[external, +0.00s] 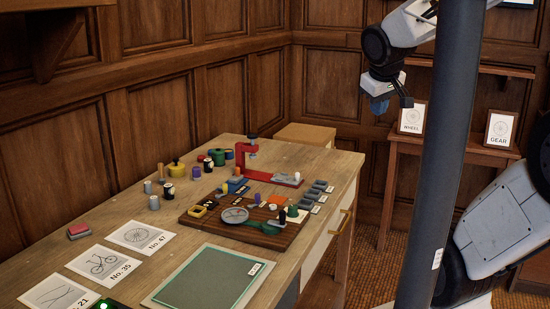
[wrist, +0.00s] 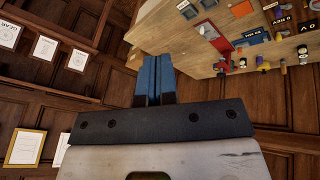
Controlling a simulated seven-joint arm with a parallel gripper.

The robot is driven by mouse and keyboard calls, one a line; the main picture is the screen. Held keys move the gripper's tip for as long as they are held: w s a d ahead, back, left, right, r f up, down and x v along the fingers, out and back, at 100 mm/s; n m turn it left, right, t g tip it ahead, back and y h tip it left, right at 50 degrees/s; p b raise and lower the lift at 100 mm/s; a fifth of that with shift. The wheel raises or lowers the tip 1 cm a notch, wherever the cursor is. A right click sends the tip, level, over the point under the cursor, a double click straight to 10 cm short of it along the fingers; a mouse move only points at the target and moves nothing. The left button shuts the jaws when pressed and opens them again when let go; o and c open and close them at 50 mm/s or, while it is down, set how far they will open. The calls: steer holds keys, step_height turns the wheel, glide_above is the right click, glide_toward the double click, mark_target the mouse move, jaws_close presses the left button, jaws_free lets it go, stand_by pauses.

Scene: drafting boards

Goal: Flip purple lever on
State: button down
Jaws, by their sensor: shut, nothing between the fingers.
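A small upright purple piece (external: 257,198) stands on the dark wooden board (external: 205,218) on the table in the external view. It may be the purple lever; it is too small to tell which way it is set. My gripper (external: 379,104) is high in the air, right of the table and well apart from the board. In the wrist view the blue fingers of my gripper (wrist: 154,82) are together with nothing between them. I cannot make out the purple lever clearly in the wrist view.
A red press-like stand (external: 270,178) stands behind the board. A green-handled round dish (external: 235,215) lies on the board. Several jars and pots stand at the back left. A green-edged mat (external: 208,280) lies in front. A side table (external: 455,152) holds framed cards.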

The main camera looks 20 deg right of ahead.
steer(key=w+a+f+n+t+y, duration=0.1)
steer(key=w+a+f+n+t, duration=0.15)
steer(key=w+n, duration=0.45)
steer(key=w+a+f+n+t+y, duration=0.1)
steer(key=w+f+n+t, duration=0.2)
steer(key=w, duration=0.6)
steer(key=s+a+f+n+g+y, duration=0.5)
steer(key=a+f+n+g+y, duration=0.2)
steer(key=a+f+n, duration=0.4)
steer(key=shift+s+f+n+g+y, duration=0.2)
steer(key=shift+f+n+g+y, duration=0.1)
steer(key=shift+f+n+g, duration=0.85)
steer(key=shift+t, duration=0.3)
